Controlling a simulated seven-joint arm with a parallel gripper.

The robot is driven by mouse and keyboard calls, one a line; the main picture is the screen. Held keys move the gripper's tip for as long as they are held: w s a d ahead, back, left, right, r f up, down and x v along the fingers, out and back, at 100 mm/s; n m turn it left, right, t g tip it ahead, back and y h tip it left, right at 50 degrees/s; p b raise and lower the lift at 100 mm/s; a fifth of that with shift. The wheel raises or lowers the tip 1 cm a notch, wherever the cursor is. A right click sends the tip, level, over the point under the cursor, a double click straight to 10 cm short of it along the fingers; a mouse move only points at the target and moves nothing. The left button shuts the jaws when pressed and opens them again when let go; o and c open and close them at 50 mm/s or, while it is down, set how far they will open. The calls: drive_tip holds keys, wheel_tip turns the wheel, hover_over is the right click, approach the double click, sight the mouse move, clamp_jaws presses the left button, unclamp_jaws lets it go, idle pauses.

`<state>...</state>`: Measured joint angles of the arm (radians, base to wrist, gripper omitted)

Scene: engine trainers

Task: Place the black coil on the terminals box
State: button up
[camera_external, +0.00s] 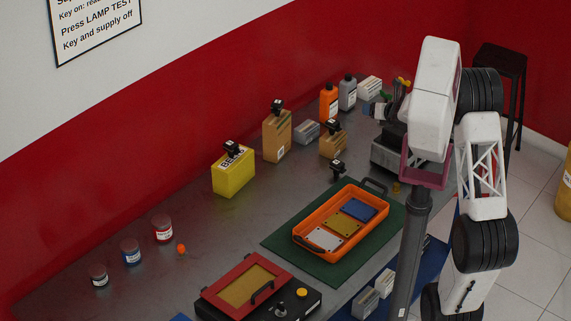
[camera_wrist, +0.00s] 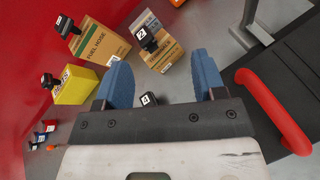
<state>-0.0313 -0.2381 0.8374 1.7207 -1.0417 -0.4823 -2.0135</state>
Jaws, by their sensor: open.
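The terminals box (camera_external: 332,146) is a small cardboard box on the bench; it also shows in the wrist view (camera_wrist: 166,58). A black coil labelled 2 (camera_wrist: 147,40) appears to sit on its top. Another black coil (camera_external: 338,168) stands on the bench just in front of the box; it appears to be the one with the white label 4 in the wrist view (camera_wrist: 147,98), partly hidden by my gripper's body. My gripper (camera_wrist: 161,70) is open, with blue fingers spread and nothing between the tips. In the external view my arm is at the right; I cannot make out the fingertips clearly there.
The fuel hose box (camera_external: 277,140) and yellow belts box (camera_external: 234,178) stand to the left, each topped by a black coil. An orange tray (camera_external: 310,247) lies in front. A red handle (camera_wrist: 272,110) is right of my fingers.

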drive_tip(key=s+d+r+m+g+h, duration=0.1)
drive_tip(key=s+d+r+m+h, duration=0.35)
drive_tip(key=s+m, duration=0.5)
drive_tip(key=s+d+r+m+g+h, duration=0.1)
drive_tip(key=s+d+r+m+h, duration=0.2)
drive_tip(key=s+d+r+m, duration=0.45)
drive_tip(key=s+a+f+m+g+y, duration=0.1)
drive_tip(key=s+m+g, duration=0.5)
drive_tip(key=s+m, duration=1.4)
drive_tip(key=s+a+f, duration=0.1)
drive_tip(key=s, duration=1)
drive_tip(key=shift+s+m+g, duration=0.35)
drive_tip(key=shift+m+g, duration=0.05)
